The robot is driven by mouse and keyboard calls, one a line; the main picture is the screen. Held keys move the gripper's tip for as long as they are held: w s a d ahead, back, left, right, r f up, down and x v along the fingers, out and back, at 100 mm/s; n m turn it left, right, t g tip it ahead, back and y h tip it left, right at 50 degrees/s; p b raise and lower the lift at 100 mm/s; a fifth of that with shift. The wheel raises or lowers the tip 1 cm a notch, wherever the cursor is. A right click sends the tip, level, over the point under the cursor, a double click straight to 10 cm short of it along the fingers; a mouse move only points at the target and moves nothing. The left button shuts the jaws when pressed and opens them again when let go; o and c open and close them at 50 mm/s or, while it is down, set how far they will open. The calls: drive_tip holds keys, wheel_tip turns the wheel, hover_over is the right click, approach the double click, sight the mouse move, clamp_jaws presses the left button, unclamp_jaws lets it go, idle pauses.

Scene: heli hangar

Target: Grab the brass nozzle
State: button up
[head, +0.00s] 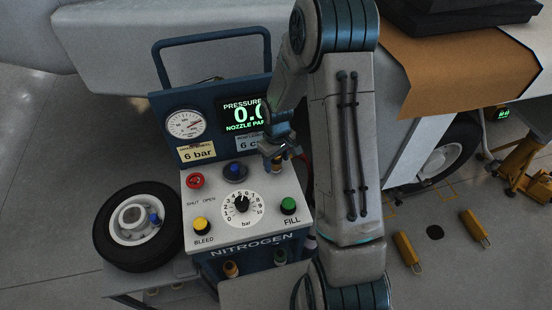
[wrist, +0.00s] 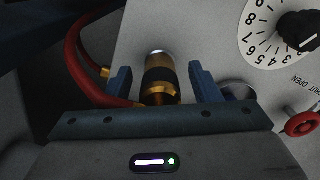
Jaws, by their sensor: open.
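The brass nozzle (wrist: 161,82), with a black band around its middle, stands in the wrist view on the light panel, with a red hose (wrist: 88,68) beside it on the left. My gripper (wrist: 161,85) is open, with one blue finger on each side of the nozzle and a visible gap on both sides. In the head view my gripper (head: 276,155) is over the right rear of the nitrogen panel, below the pressure display. It hides most of the nozzle there.
The nitrogen cart (head: 215,215) carries a red knob (head: 195,181), a yellow bleed button (head: 202,226), a green fill button (head: 289,205) and a bar dial (head: 240,205). Its display (head: 243,115) partly shows 0.0 and nozzle text. A wheel (head: 137,225) lies at the left.

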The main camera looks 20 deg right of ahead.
drive_tip(key=shift+f, duration=0.1)
drive_tip(key=shift+c, duration=0.4)
drive_tip(key=c, duration=1.1)
